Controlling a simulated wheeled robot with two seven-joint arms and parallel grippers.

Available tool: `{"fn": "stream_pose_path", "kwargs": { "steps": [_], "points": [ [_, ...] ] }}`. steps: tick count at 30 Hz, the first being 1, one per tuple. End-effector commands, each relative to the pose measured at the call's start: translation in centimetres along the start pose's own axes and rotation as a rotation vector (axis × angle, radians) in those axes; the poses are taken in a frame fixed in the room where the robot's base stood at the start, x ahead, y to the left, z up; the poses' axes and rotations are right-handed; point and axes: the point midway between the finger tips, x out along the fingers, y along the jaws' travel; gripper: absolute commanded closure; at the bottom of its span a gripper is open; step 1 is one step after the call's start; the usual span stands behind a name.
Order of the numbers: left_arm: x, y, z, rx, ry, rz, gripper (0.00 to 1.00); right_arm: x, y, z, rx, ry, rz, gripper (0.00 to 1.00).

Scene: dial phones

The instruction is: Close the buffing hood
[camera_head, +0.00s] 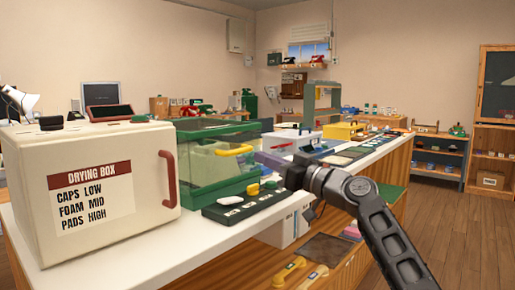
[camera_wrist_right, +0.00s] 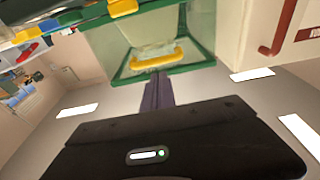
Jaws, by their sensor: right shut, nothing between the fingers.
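The buffing hood (camera_head: 215,188) is a clear box with a green frame on the counter, right of the drying box. Its yellow handle (camera_head: 235,151) is on the front, and this handle also shows in the right wrist view (camera_wrist_right: 158,60), close to a green frame bar. I cannot tell how far the hood is open. My right gripper (camera_head: 266,160) is shut and empty, just right of the handle in the head view. Its dark fingers in the right wrist view (camera_wrist_right: 157,88) point toward the handle and seem apart from it. My left gripper is not in view.
The white drying box (camera_head: 110,225) with a red handle stands at the left. A dark tray (camera_head: 238,209) with small parts lies in front of the hood. Yellow and purple items stand farther along the counter (camera_head: 150,252). Open wooden floor (camera_head: 455,225) lies at the right.

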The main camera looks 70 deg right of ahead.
Motion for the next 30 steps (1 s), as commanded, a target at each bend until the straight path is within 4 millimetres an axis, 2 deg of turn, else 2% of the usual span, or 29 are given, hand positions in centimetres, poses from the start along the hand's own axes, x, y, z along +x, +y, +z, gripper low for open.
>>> {"fn": "stream_pose_path", "kwargs": {
  "steps": [3, 8, 30],
  "points": [
    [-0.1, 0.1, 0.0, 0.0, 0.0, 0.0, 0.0, -1.6, 0.1, 1.3, 0.002, 0.002, 0.001, 1.0],
    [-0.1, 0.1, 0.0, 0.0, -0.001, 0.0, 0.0, -2.5, 0.1, 2.1, 0.001, 0.003, 0.001, 1.0],
    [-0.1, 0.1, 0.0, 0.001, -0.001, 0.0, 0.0, -2.6, 0.0, 2.2, 0.0, 0.002, 0.0, 1.0]
  ]
}}
